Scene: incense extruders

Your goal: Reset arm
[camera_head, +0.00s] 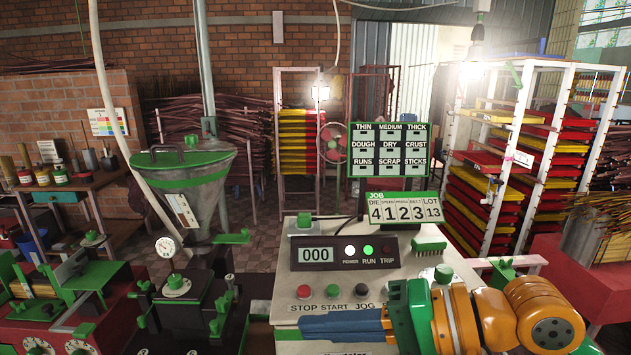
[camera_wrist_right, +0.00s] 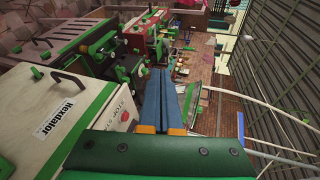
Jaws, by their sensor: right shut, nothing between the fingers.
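My right arm (camera_head: 500,318) comes in from the lower right of the head view, in orange and green. Its right gripper (camera_head: 304,326) has blue fingers that point left across the lower front of the control console (camera_head: 450,266). In the right wrist view the two blue fingers of the gripper (camera_wrist_right: 161,72) lie side by side, shut, with nothing between them. From these views I cannot tell whether the fingers touch the console. My left arm and left gripper are not in view.
The console has a display reading 000 (camera_head: 317,255), a lit green RUN lamp (camera_head: 368,249) and a row of buttons. A job board (camera_head: 404,209) stands behind it. Green-and-black machines (camera_head: 178,290) stand left. A white rack (camera_head: 497,190) with red and yellow trays stands right.

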